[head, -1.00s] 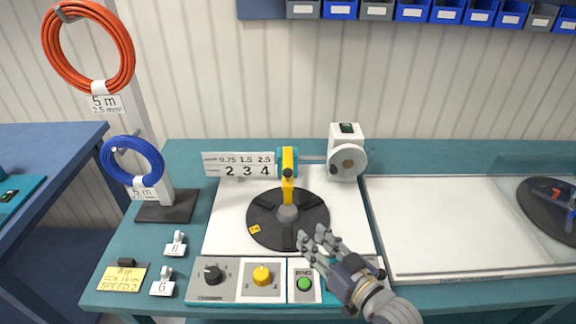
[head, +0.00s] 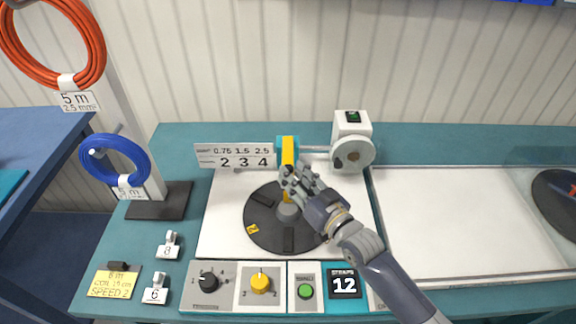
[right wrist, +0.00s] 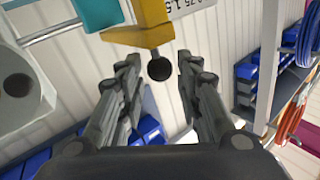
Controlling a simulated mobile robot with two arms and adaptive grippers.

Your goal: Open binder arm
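The binder arm is a yellow arm (head: 288,151) that stands upright over the black round turntable (head: 262,228), hanging from a teal block (head: 281,140) on a rod. In the right wrist view the yellow arm (right wrist: 150,18) ends in a black round knob (right wrist: 160,69). My right gripper (head: 294,174) is at the arm in the head view and covers its lower part. In the right wrist view my right gripper (right wrist: 158,66) is open, with a finger on each side of the knob. I cannot tell whether they touch. My left gripper is not in view.
A control panel with a black dial (head: 208,281), yellow dial (head: 260,282), green button (head: 305,291) and display (head: 344,284) reading 12 lies in front. A white measuring unit (head: 351,140) stands right of the arm. A blue cable coil (head: 115,160) hangs at left.

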